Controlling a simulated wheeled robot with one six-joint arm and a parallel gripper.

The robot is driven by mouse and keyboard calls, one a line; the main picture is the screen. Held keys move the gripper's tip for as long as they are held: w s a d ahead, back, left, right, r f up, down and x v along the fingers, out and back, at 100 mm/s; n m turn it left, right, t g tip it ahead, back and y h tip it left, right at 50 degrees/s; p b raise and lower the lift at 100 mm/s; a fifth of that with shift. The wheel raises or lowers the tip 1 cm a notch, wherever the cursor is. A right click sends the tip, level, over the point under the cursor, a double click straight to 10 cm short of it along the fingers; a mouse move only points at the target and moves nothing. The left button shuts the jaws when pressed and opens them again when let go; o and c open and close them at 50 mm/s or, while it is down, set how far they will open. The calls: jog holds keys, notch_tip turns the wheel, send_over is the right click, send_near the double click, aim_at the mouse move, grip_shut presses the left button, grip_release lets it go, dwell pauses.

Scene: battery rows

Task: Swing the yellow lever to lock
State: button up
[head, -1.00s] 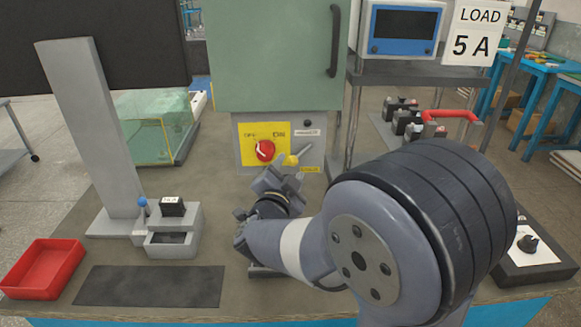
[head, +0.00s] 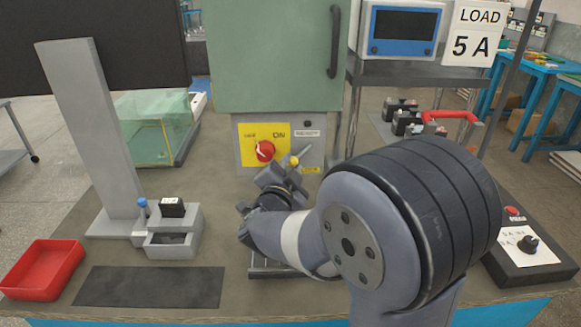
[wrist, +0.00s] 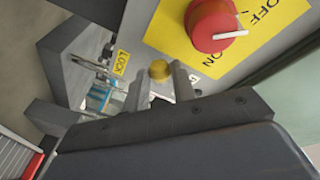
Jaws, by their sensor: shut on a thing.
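The yellow lever shows as a round yellow knob (head: 294,161) on the lower right of the grey switch box (head: 312,150). In the wrist view its yellow end (wrist: 159,71) sits between my fingers. My gripper (head: 284,174) is shut on the lever from the front. Its two fingers (wrist: 160,86) stand on either side of the knob. A yellow LOCK label (wrist: 121,62) lies left of the knob in the wrist view. The lever's shaft is mostly hidden by the fingers.
A red rotary knob (head: 265,151) on a yellow OFF/ON plate is close to the upper left of my gripper. The green cabinet (head: 270,60) rises above. A red tray (head: 42,268), a dark mat (head: 150,287) and a grey fixture (head: 175,245) stand left. A control box (head: 525,260) stands right.

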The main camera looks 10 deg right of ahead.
jog(key=shift+a+r+m+g, duration=0.15)
jog(key=shift+r+m, duration=0.2)
jog(key=shift+m, duration=0.3)
jog(key=shift+a+r+m+g, duration=0.15)
jog(key=shift+r+m, duration=0.15)
jog(key=shift+m, duration=0.35)
jog(key=shift+c, duration=0.4)
jog(key=o, duration=1)
jog(key=p+v, duration=0.1)
jog(key=v, duration=0.9)
jog(key=shift+s, duration=0.4)
